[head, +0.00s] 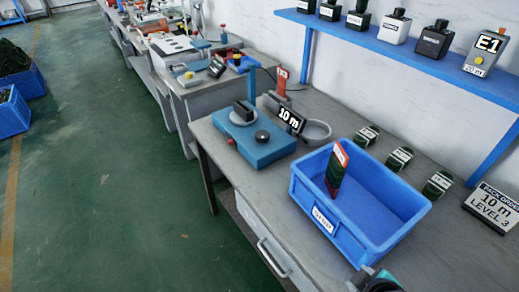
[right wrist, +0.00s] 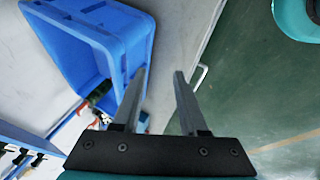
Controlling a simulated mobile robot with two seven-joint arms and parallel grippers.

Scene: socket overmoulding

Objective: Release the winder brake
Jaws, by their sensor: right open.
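The winder (head: 268,152) is a blue box unit on the grey bench, left of the blue bin. My right gripper (head: 372,278) shows only partly at the bottom edge, in front of the bin. In the right wrist view its two fingers (right wrist: 160,75) are apart with nothing between them. My left gripper is not in view.
The blue bin (head: 312,208) holds a dark green piece with a red top (head: 336,170). It also shows in the right wrist view (right wrist: 128,40). A blue shelf (head: 400,48) overhangs the bench.

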